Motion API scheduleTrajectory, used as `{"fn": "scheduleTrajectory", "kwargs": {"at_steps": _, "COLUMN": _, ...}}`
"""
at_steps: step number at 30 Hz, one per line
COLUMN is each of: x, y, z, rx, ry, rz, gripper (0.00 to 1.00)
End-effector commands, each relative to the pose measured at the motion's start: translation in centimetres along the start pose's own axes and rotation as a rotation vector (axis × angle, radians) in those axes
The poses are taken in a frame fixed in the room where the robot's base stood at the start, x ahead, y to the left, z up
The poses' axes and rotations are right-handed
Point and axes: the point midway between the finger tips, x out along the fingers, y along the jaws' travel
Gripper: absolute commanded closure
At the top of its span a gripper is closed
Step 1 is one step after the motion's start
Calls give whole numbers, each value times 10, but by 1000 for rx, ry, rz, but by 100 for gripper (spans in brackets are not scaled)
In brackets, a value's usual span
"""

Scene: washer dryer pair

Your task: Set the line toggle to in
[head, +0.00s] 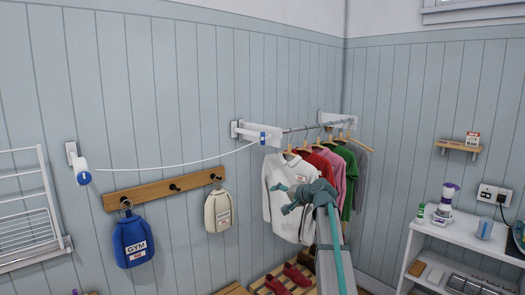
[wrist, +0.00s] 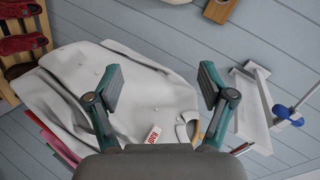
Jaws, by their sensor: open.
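The white clothesline (head: 165,168) hangs in a slack curve across the wall, drawn out. Its left end meets a white reel (head: 80,163) with a blue part (head: 84,178) at its lower end. Its right end has a blue piece (head: 263,138) at a white wall bracket (head: 245,130); this blue piece also shows in the wrist view (wrist: 287,115). My gripper (head: 285,198) is open and empty in front of the white shirt (head: 272,182), far right of the reel and below the bracket. In the wrist view, the open fingers (wrist: 162,80) are spread before that shirt.
A clothes rail (head: 300,128) holds several garments behind my gripper. A wooden peg rail (head: 150,193) carries a blue gym bag (head: 132,241) and a cream bag (head: 218,212). A folding drying rack (head: 28,230) is at far left. White shelves (head: 460,236) stand at right.

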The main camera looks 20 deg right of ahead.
Motion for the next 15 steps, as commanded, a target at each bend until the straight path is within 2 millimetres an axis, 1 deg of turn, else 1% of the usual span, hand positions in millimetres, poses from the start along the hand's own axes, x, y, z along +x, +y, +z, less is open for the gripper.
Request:
{"fn": "scheduleTrajectory", "kwargs": {"at_steps": 1, "x": -16, "y": -38, "z": -30, "rx": 22, "ry": 31, "rz": -60, "gripper": 19}}
{"fn": "scheduleTrajectory", "kwargs": {"at_steps": 2, "x": -24, "y": -57, "z": -42, "rx": 38, "ry": 44, "rz": -94, "gripper": 19}}
{"fn": "scheduleTrajectory", "kwargs": {"at_steps": 3, "x": -36, "y": -82, "z": -56, "rx": 63, "ry": 57, "rz": -142, "gripper": 19}}
{"fn": "scheduleTrajectory", "kwargs": {"at_steps": 5, "x": -51, "y": -119, "z": -74, "rx": 104, "ry": 72, "rz": -216, "gripper": 19}}
{"fn": "scheduleTrajectory", "kwargs": {"at_steps": 6, "x": -59, "y": -143, "z": -84, "rx": 138, "ry": 74, "rz": -268, "gripper": 19}}
{"fn": "scheduleTrajectory", "kwargs": {"at_steps": 7, "x": -62, "y": -158, "z": -90, "rx": 171, "ry": 71, "rz": -307, "gripper": 19}}
{"fn": "scheduleTrajectory", "kwargs": {"at_steps": 9, "x": -62, "y": -169, "z": -96, "rx": 251, "ry": 58, "rz": -369, "gripper": 19}}
{"fn": "scheduleTrajectory", "kwargs": {"at_steps": 12, "x": -66, "y": -179, "z": -98, "rx": 335, "ry": 47, "rz": -425, "gripper": 19}}
{"fn": "scheduleTrajectory", "kwargs": {"at_steps": 15, "x": -64, "y": -181, "z": -100, "rx": 365, "ry": 47, "rz": -429, "gripper": 19}}
